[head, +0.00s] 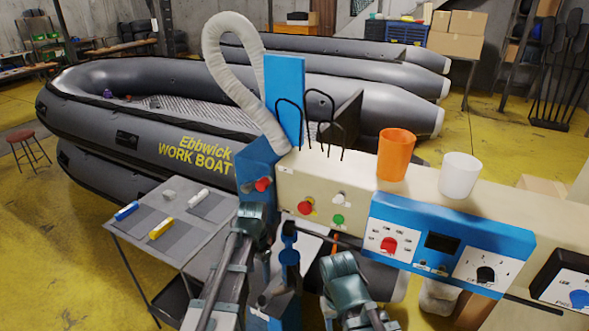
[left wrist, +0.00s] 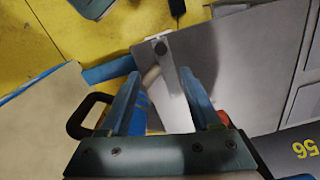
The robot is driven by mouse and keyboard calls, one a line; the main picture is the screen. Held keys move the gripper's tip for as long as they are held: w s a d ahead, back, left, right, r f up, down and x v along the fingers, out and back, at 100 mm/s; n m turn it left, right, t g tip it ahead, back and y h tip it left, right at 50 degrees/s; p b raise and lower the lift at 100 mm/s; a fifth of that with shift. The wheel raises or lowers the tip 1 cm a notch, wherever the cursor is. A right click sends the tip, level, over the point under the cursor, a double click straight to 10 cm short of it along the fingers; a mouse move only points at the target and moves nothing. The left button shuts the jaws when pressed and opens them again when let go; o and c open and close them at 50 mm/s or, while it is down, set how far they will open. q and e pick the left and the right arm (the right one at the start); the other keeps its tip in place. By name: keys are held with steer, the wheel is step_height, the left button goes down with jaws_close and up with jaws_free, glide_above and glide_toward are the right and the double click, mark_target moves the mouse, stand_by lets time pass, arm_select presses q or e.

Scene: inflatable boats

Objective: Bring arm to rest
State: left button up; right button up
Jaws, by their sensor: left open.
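My left gripper (left wrist: 160,85) is open in the left wrist view. Its two blue fingers stand apart, with no object clearly held between them. A blue cylindrical part and a pale strip show behind the gap; their distance from the fingers is unclear. In the head view my left arm rises from the bottom, left of centre, in front of the beige machine (head: 350,185); its fingers are hard to make out there. Links of my right arm show at bottom centre, but its gripper does not.
A grey side table (head: 124,228) at left holds blue, yellow and white-handled items. An orange cup (head: 394,154) and a white cup (head: 459,175) stand on the machine. Grey inflatable boats (head: 150,115) lie behind. Yellow floor (head: 45,270) is open at left.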

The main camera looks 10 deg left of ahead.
arm_select(q)
steer(key=s+d+f+n+b, duration=0.1)
steer(key=s+d+f+b, duration=0.3)
steer(key=s, duration=0.3)
steer(key=s+d+f+n+y+b, duration=0.1)
steer(key=s+d+f+b, duration=0.3)
steer(key=s+d, duration=0.3)
steer(key=shift+s+d+f+n, duration=0.15)
steer(key=shift+s+d+n, duration=0.2)
steer(key=shift+s, duration=0.25)
